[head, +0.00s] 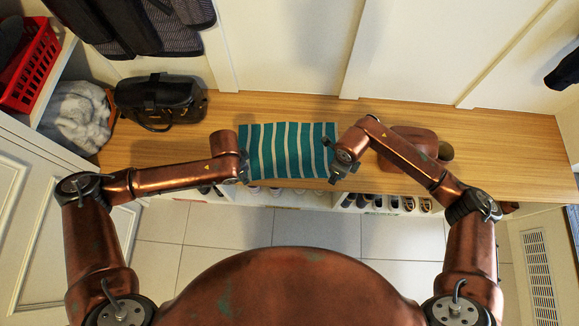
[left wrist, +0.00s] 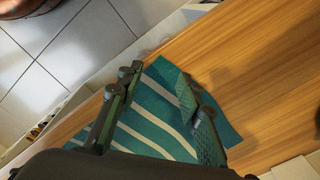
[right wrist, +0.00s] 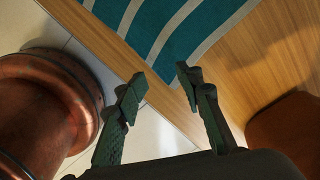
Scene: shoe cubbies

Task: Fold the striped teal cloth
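The teal cloth with white stripes (head: 288,150) lies flat and spread out on the wooden bench top, near its front edge. My left gripper (head: 245,172) is at the cloth's left front corner; in the left wrist view its fingers (left wrist: 157,82) are apart, with the striped cloth showing between and beneath them. My right gripper (head: 335,172) is at the cloth's right front corner; in the right wrist view its fingers (right wrist: 157,82) are apart and empty, with the cloth (right wrist: 172,35) just beyond the fingertips. Whether the left fingers touch the cloth is unclear.
The wooden bench (head: 490,150) has shoes in cubbies below its front edge. A black bag (head: 160,102) sits at the left on the bench. A reddish-brown item (head: 408,140) and a small dark round object (head: 446,151) lie right of the cloth, partly behind my right arm.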

